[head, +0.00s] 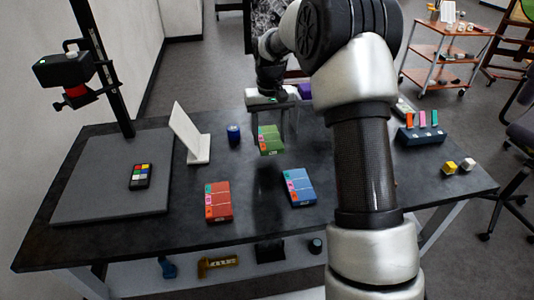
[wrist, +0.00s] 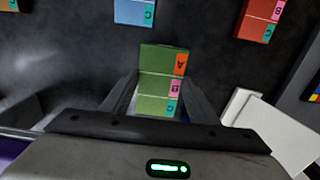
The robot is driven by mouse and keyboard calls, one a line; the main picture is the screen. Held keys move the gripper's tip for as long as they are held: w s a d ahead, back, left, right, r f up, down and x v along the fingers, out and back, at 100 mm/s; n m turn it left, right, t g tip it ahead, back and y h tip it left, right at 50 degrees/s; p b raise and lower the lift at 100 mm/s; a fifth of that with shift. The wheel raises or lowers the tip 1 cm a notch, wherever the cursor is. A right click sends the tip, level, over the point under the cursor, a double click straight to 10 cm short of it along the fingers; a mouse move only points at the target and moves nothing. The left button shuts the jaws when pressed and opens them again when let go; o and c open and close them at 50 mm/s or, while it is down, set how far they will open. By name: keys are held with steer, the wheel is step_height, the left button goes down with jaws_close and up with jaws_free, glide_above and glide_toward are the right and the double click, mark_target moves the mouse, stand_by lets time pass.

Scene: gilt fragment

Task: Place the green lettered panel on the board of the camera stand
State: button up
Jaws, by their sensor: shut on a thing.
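The green lettered panel (head: 270,140) is held above the dark table by my gripper (head: 272,124). In the wrist view the green panel (wrist: 160,82) sits between the two fingers of my gripper (wrist: 157,100), with orange, pink and teal letter tabs along its right side. My gripper is shut on it. The camera stand is at the left of the head view. Its grey board (head: 85,190) lies flat on the table, its black column (head: 105,70) rises at the back, and a camera (head: 68,68) hangs from it. A colour chart (head: 140,176) lies on the board.
A red lettered panel (head: 218,201) and a blue one (head: 299,187) lie on the table in front. A white upright plate (head: 188,133) and a dark blue jar (head: 233,134) stand between the board and my gripper. Much of the board's surface is bare.

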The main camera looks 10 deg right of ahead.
mark_target(269, 161)
step_height(269, 161, down, 7)
steer(key=shift+r, duration=0.2)
steer(key=shift+b, duration=0.3)
steer(key=shift+f, duration=0.2)
steer(key=o, duration=1.1)
